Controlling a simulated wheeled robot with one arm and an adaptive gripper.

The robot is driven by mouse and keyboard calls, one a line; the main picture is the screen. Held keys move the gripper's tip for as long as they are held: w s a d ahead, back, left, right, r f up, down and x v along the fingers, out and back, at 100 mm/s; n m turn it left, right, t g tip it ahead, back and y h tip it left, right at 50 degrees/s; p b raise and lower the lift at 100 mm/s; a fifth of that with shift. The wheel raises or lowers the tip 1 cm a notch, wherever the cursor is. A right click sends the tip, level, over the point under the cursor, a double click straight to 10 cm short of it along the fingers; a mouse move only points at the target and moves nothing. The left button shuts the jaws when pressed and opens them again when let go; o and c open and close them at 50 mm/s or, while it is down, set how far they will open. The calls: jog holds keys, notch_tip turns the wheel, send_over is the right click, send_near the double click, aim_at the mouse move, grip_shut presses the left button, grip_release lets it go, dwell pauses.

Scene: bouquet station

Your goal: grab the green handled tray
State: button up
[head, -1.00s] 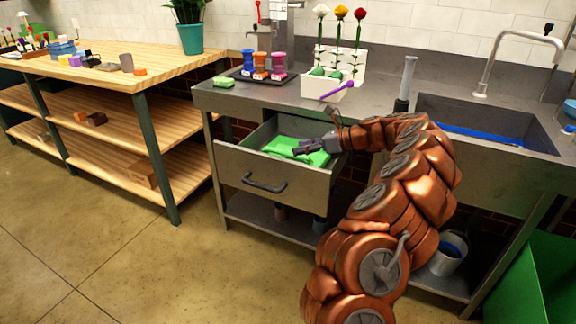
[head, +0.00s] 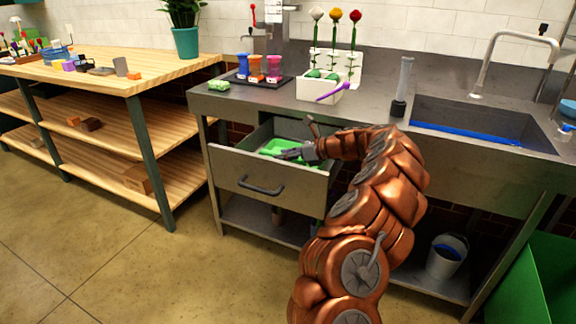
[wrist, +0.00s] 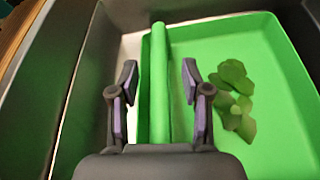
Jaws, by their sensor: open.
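The green tray (wrist: 275,60) lies inside the open drawer (head: 250,178) under the counter. Its long green handle (wrist: 160,80) runs along the tray's left side in the wrist view. My gripper (wrist: 158,85) is open, with one finger on each side of the handle; I cannot tell how far above or around it the fingertips are. In the head view my gripper (head: 285,154) is in the drawer over the tray (head: 276,146), and my arm hides part of the drawer's right side.
Green leafy pieces (wrist: 236,100) lie in the tray. Drawer walls stand close around it. On the counter are a white flower holder (head: 332,92), colored cups on a dark tray (head: 240,80), and a sink (head: 480,125). A wooden shelf table (head: 140,85) stands left.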

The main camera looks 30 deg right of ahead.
grip_shut()
dwell(0.4)
